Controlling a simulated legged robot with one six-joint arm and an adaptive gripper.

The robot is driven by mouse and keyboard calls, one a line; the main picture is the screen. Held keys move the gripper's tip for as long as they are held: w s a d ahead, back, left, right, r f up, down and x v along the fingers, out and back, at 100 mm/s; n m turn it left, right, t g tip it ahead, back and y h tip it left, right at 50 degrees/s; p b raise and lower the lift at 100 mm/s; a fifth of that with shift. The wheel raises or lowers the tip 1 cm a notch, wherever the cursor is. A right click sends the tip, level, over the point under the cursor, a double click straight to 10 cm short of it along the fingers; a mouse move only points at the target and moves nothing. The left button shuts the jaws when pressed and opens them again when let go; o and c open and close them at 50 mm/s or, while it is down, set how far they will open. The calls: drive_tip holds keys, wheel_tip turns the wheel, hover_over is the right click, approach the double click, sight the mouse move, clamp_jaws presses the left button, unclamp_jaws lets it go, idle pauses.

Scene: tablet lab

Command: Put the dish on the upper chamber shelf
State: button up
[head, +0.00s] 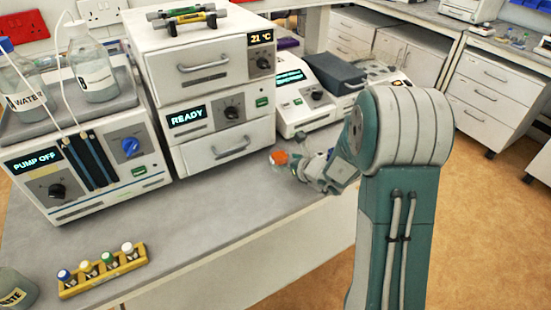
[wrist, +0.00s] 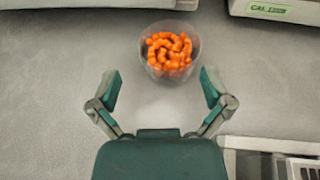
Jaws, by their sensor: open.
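The dish (wrist: 149,70) is a clear round bowl with orange pieces in it. In the wrist view it sits on the grey bench top, just beyond the fingertips and between their lines. My gripper (wrist: 160,88) is open and empty, with its two green fingers spread apart. In the head view the dish (head: 279,158) shows small at the bench edge, just left of my gripper (head: 295,165). The chamber (head: 205,90) is a white two-part unit left of the dish. Its upper door (head: 205,77) and lower drawer front (head: 225,151) look shut. The shelf is hidden inside.
A pump unit (head: 90,165) with bottles stands left of the chamber. A white instrument (head: 300,100) stands to its right. A yellow vial rack (head: 103,271) lies at the front left. The bench top in front of the chamber is mostly clear.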

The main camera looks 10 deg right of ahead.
sight(286, 157)
drive_tip(key=w, duration=0.1)
drive_tip(key=w+f, duration=0.1)
drive_tip(key=w, duration=0.1)
drive_tip(key=shift+w+d, duration=0.15)
drive_tip(key=shift+w, duration=0.05)
drive_tip(key=shift+w+f, duration=0.1)
drive_tip(key=shift+w, duration=0.1)
drive_tip(key=shift+a, duration=0.95)
drive_tip(key=c, duration=0.7)
drive_tip(key=shift+d, duration=0.15)
drive_tip(key=shift+c, duration=1.2)
drive_tip(key=shift+d+r, duration=0.2)
drive_tip(key=shift+d, duration=0.25)
drive_tip(key=shift+c, duration=0.5)
